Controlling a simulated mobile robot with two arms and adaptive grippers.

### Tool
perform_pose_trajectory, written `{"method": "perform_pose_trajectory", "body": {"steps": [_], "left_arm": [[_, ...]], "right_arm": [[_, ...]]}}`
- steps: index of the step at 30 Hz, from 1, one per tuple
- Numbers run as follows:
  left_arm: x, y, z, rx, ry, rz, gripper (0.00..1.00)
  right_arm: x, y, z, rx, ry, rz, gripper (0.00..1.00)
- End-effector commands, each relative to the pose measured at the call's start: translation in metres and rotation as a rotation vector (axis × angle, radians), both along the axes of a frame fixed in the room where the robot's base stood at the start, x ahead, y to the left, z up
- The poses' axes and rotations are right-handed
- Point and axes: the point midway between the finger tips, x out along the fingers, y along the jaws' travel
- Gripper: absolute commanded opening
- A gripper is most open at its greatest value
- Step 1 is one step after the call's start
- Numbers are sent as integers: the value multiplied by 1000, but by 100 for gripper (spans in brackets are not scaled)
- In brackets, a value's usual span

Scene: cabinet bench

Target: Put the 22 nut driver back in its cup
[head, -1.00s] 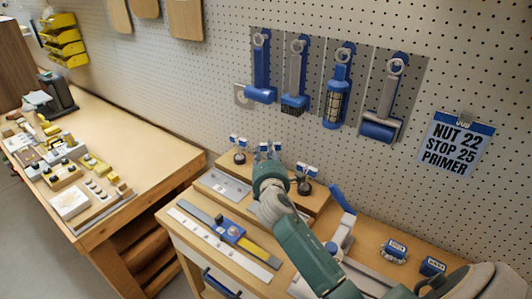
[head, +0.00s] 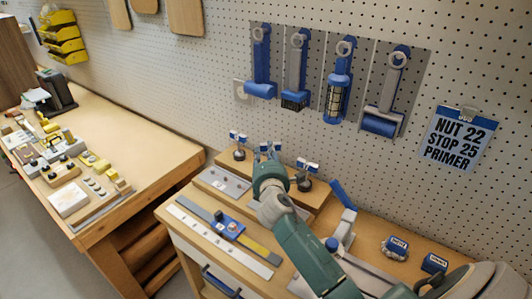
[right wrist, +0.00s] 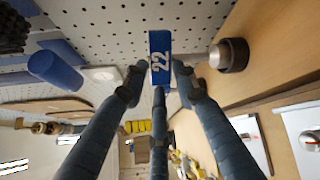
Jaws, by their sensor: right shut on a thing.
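My right gripper (head: 268,157) is over the raised wooden shelf at the back of the bench, seen mostly from behind. In the right wrist view its fingers (right wrist: 161,78) are closed around the 22 nut driver (right wrist: 160,57), whose blue tag reads 22. The driver's lower part is hidden by the fingers. A dark round cup with a metal top (right wrist: 230,55) sits on the wood to the right of the fingers, apart from them. In the head view, tagged drivers in dark cups stand to the left (head: 239,150) and right (head: 305,180) of the gripper. My left gripper is not in view.
Blue-handled tools (head: 295,80) hang on the pegboard behind. A posted card (head: 457,138) reads NUT 22, STOP 25, PRIMER. A strip with a blue slider (head: 228,224) lies in front of the shelf. Blue-labelled items (head: 396,247) stand at the right.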

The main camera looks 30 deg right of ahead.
Motion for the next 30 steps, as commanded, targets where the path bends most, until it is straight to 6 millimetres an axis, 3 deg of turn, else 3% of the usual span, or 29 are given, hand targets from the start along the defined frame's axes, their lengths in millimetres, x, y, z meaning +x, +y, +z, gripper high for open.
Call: {"method": "perform_pose_trajectory", "body": {"steps": [23, 24, 26, 30], "left_arm": [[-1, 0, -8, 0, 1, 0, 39], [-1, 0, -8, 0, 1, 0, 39], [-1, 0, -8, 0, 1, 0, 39], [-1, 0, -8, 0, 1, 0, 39]], "right_arm": [[0, 0, -9, -1, -2, 1, 0], [0, 0, -9, -1, -2, 1, 36], [0, 0, -9, -1, -2, 1, 48], [0, 0, -9, -1, -2, 1, 50]]}}
